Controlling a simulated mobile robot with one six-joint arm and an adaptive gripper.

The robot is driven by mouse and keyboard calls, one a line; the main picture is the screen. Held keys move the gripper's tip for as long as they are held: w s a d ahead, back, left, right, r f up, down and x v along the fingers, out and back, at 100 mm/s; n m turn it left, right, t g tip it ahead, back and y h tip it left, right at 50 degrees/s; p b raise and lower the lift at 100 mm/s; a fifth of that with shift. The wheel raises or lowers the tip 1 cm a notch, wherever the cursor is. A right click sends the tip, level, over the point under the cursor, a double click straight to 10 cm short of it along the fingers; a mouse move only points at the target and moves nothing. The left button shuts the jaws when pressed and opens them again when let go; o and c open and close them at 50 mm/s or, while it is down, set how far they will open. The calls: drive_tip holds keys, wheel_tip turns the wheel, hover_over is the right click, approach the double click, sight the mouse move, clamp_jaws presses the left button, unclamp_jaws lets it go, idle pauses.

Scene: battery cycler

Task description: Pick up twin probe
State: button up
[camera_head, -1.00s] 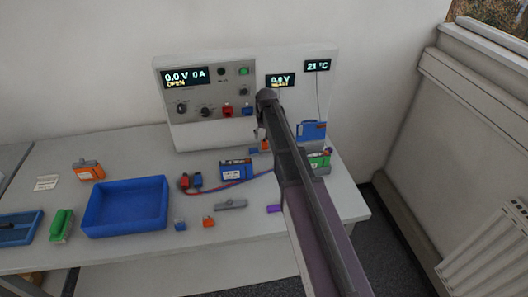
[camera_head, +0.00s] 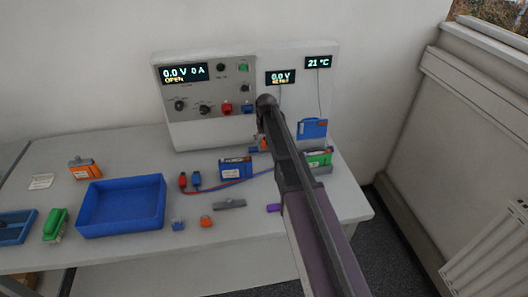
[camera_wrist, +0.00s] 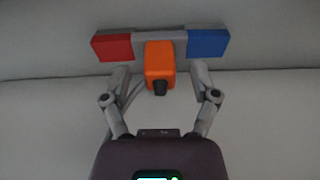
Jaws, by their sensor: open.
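The twin probe shows in the wrist view as a grey bar with a red block at its left end, a blue block at its right end and an orange grip (camera_wrist: 160,62) in the middle. The grip has a dark knob at its near end. My gripper (camera_wrist: 160,78) is open, with one finger on each side of the orange grip and a gap on both sides. In the head view my arm hides most of the probe; small orange and blue parts show beside the arm at the panel's foot.
The cycler panel (camera_head: 206,125) stands at the back of the table. A blue battery pack (camera_head: 235,168) with red and blue leads lies left of my arm. A blue tray (camera_head: 121,232) sits further left. A green-and-grey pack (camera_head: 319,158) stands right of my arm.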

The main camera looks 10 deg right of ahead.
drive_tip(key=shift+w+f+b, duration=0.15)
drive_tip(key=shift+f+b, duration=0.5)
drive_tip(key=shift+f, duration=0.3)
clamp_jaws()
